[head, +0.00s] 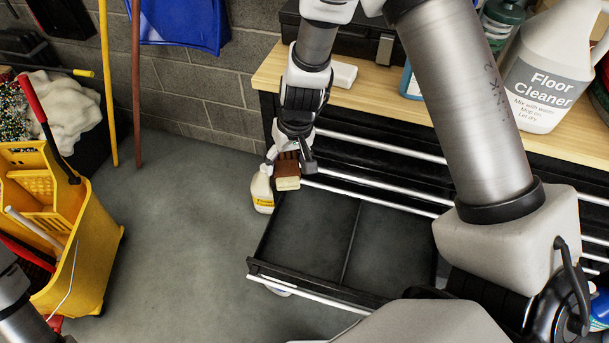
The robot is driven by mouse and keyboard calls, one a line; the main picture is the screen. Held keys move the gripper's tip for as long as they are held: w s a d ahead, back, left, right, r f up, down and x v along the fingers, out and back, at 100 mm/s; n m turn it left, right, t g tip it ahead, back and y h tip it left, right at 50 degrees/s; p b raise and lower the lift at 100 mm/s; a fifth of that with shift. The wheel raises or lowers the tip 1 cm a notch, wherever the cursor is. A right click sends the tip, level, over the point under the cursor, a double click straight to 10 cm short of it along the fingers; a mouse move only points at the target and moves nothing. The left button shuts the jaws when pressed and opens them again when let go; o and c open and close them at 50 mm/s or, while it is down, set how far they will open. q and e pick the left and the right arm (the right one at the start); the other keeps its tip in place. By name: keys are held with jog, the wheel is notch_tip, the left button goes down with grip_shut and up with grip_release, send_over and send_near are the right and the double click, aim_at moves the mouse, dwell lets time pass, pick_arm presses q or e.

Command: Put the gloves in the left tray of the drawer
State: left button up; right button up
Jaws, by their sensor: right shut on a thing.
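The open black drawer has a divider down its middle. Its left tray (308,240) and right tray (393,248) both look empty where they show. My right gripper (288,163) is shut on a small brown and cream thing (287,177), held near the far left corner of the drawer. Its shape is mostly hidden by the gripper, so I cannot tell if it is the gloves. No other gloves can be made out. My left gripper is out of view.
The wooden worktop (372,95) holds a floor cleaner jug (540,75) and other bottles. A small white bottle (262,190) stands beside the drawer's left side. A yellow mop bucket (85,245) is at left. The floor between is clear.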

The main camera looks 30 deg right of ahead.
aim_at(309, 237)
jog(key=s+d+f+m+b, duration=0.1)
jog(key=d+f+m+b, duration=0.1)
jog(key=f+b, duration=1)
jog(key=s+d+f+m+b, duration=0.2)
jog(key=f+b, duration=1.1)
jog(key=b, duration=0.1)
jog(key=shift+s+d+m+h, duration=0.25)
jog(key=shift+s+m+h, duration=0.05)
notch_tip(309, 237, down, 9)
jog(key=b, duration=0.6)
jog(key=shift+f, duration=0.2)
jog(key=shift+r, duration=0.2)
jog(key=shift+c, duration=0.7)
jog(key=shift+f, duration=0.15)
jog(key=o, duration=1.3)
